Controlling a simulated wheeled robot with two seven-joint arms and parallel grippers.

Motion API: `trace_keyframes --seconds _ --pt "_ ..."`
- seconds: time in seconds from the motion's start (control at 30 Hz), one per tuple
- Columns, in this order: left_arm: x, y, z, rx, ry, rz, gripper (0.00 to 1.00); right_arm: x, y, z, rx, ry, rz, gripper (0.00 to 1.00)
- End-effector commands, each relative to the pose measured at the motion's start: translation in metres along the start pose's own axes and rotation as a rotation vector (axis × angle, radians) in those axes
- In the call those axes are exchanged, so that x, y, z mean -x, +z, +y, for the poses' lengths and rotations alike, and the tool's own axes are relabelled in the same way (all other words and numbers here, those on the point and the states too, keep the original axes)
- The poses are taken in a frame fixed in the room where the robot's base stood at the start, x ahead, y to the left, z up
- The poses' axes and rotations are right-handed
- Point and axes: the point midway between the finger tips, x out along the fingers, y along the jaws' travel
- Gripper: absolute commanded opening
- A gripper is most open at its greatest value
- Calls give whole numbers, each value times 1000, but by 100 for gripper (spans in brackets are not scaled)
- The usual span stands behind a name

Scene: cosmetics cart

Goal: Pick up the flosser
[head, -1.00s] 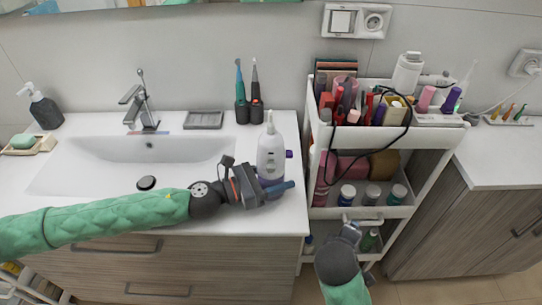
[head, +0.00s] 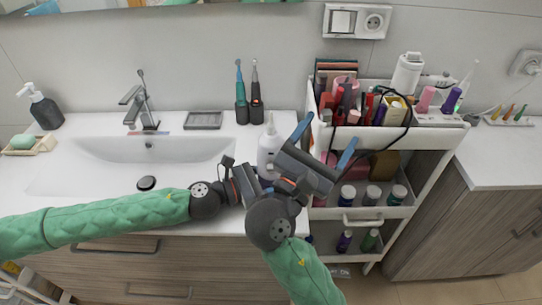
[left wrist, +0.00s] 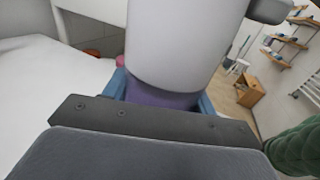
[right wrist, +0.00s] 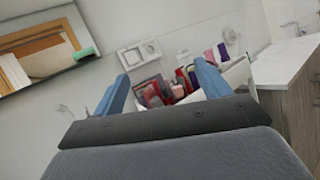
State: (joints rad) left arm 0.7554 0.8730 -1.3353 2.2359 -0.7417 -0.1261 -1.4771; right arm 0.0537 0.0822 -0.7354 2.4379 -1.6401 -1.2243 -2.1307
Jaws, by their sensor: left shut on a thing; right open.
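The flosser (head: 268,148), white with a narrow nozzle, stands upright near the right end of the sink counter. Its lower part is hidden in the head view. In the left wrist view its pale body (left wrist: 185,45) and purple lower part fill the space between my left gripper's blue fingers (left wrist: 163,100). My left gripper is shut on it. My right gripper (head: 325,140) is open and empty, raised beside the flosser, between it and the cart. In the right wrist view the blue fingers (right wrist: 160,95) are spread with nothing between them.
The white cart (head: 440,133) with cosmetics, bottles and a black cable stands just right of the counter. Two toothbrushes (head: 249,100) and a grey dish (head: 203,120) stand behind the sink (head: 90,165). A wooden cabinet (head: 465,225) is at the far right.

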Motion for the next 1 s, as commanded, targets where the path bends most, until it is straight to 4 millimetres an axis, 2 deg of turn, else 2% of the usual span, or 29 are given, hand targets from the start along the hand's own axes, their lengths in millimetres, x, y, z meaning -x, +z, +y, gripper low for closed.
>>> trace_keyframes --seconds 0.1,0.3,0.4,0.47,0.57,0.83,1.0 --pt "0 0 0 0 0 0 34 45 -12 29 60 50 122 76" --pt "0 0 0 0 0 0 34 116 -28 63 134 144 325 76" --pt "0 0 0 0 0 0 34 139 -31 72 161 179 383 76" --pt "0 0 0 0 0 0 34 147 -32 76 169 193 406 76" --pt "0 0 0 0 0 0 34 148 -34 79 178 203 420 76" --pt "0 0 0 0 0 0 34 112 -51 86 179 203 420 76" --pt "0 0 0 0 0 0 34 97 -59 88 179 203 422 76"
